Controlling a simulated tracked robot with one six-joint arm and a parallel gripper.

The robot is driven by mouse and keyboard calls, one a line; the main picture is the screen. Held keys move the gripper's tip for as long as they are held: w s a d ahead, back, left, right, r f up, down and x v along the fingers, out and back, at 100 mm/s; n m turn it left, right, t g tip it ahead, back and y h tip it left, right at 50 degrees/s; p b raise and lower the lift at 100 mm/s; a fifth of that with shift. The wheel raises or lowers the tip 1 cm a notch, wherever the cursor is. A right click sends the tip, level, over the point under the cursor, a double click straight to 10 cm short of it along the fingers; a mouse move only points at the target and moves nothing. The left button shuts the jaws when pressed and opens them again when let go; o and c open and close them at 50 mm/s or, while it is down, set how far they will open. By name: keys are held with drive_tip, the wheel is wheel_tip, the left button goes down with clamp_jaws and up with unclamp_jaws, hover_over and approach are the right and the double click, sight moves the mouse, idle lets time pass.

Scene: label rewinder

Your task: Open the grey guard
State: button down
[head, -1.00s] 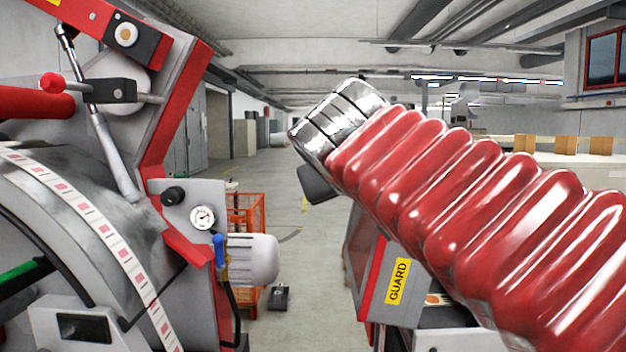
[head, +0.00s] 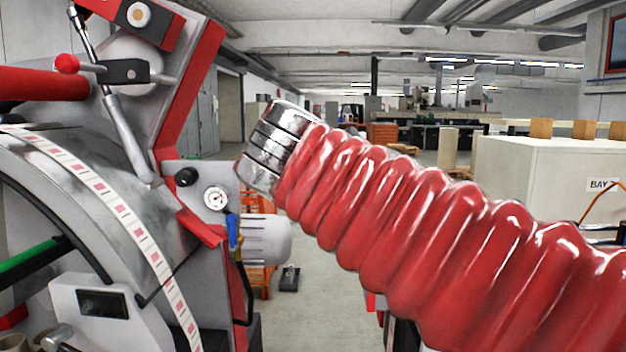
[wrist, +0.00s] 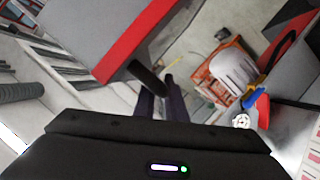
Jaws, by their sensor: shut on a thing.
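The grey guard (wrist: 95,38) with a red edge fills the upper left of the wrist view. A black bar-like handle (wrist: 146,76) sticks out from its edge. My gripper (wrist: 161,102) has its two dark fingers at the end of this handle and is shut on it. The exact contact between fingers and handle is too small to see. In the head view my red ribbed arm (head: 400,215) hides my gripper and nearly all of the guard. How far the guard stands open cannot be told.
The rewinder with its label strip (head: 130,205) and gauge (head: 215,198) stands close on the left. A pale motor (head: 267,240) and an orange crate (wrist: 222,70) lie beyond it. A white cabinet (head: 540,185) stands right. Floor shows between.

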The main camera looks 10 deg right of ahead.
drive_tip(key=shift+d+f, duration=0.1)
drive_tip(key=shift+f, duration=0.05)
drive_tip(key=c, duration=2.1)
unclamp_jaws()
drive_tip(key=shift+s+r, duration=0.1)
drive_tip(key=shift+r, duration=0.1)
drive_tip(key=shift+v, duration=6.8)
